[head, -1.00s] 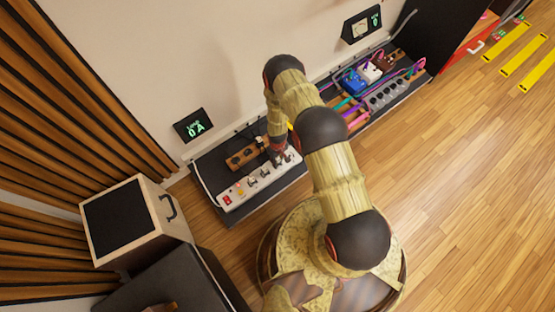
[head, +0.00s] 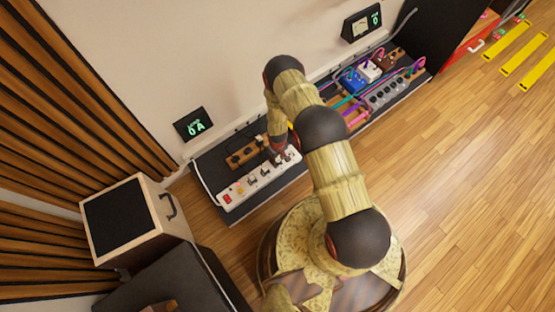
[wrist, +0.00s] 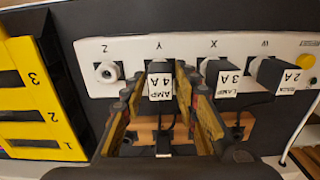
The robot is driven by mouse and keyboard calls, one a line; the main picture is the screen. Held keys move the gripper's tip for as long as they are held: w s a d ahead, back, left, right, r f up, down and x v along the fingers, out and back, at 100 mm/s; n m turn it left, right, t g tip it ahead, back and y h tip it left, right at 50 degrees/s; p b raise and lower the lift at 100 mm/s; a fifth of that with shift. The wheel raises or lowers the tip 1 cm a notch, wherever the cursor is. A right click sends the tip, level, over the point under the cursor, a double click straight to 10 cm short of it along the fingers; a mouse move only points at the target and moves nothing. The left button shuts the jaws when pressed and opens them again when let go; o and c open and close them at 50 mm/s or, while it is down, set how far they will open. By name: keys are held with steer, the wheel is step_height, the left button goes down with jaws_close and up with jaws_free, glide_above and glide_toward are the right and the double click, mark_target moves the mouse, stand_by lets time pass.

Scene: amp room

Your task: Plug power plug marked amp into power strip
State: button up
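The white power strip (head: 232,196) lies on the black board by the wall. In the wrist view it (wrist: 128,47) appears upside down, with sockets lettered Z, Y, X and W. The black plug labelled AMP 4A (wrist: 161,86) is at socket Y, in line with it; I cannot tell how deep it sits. My gripper (wrist: 161,78) has a finger on each side of this plug; whether they press on it is unclear. It also shows over the strip in the head view (head: 279,153). Socket Z (wrist: 106,71) is empty. The LAMP 3A plug (wrist: 222,80) is at X; a 2A plug (wrist: 278,77) is at W.
A wooden block (head: 243,156) lies behind the strip. A yellow numbered block (wrist: 30,90) is close left in the wrist view. A meter (head: 194,125) reads 0 A. An amp cabinet (head: 128,222) and a pedalboard (head: 385,94) flank the strip.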

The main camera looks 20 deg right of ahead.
steer(key=shift+o, duration=1.3)
step_height(320, 180, up, 12)
stand_by(0.4)
